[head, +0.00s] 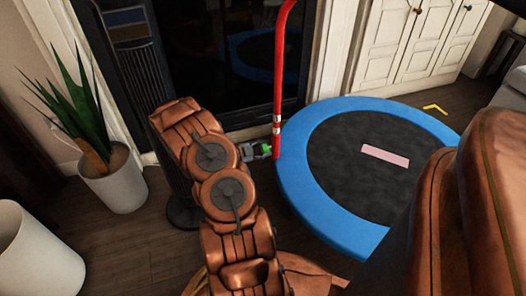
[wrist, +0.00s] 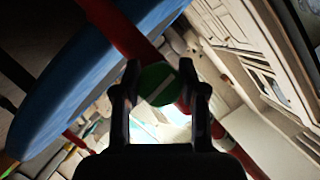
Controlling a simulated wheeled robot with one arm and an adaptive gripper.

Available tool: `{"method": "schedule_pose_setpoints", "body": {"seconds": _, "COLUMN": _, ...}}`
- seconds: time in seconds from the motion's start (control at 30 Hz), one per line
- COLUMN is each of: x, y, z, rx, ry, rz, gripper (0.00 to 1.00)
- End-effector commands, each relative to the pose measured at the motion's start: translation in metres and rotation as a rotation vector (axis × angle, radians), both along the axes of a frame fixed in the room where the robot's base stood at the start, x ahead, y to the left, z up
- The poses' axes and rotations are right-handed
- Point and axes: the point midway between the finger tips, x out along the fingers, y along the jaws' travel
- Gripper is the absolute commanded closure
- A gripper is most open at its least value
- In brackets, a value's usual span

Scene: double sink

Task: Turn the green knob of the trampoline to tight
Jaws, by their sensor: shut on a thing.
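The trampoline (head: 300,192) has a blue rim, a dark mat and a red upright pole (head: 280,70). A green knob (head: 266,148) sits on the pole's left side near the rim; only a little of it shows in the head view. In the wrist view the green knob (wrist: 158,84) is a round disc with a pale diagonal bar across its face, between my two fingers. My gripper (head: 258,150) reaches the knob from the left and is shut on it. The gripper's dark fingers (wrist: 160,92) stand on either side of it. Any markings for tight or loose are not visible.
A potted plant (head: 115,180) and a white pot (head: 35,255) stand at the left. A dark tower on a round base (head: 185,213) is just behind my arm. White cabinets (head: 410,40) line the back. A pink strip (head: 385,155) lies on the mat.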

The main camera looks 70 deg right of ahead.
Motion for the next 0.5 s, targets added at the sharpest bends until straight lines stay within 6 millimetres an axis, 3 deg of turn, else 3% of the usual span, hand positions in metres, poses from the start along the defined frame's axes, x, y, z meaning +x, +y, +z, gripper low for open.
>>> {"method": "schedule_pose_setpoints", "body": {"seconds": 0.5, "x": 0.0005, "y": -0.0003, "z": 0.0003, "rx": -0.058, "ry": -0.048, "rz": 0.001, "gripper": 0.93}}
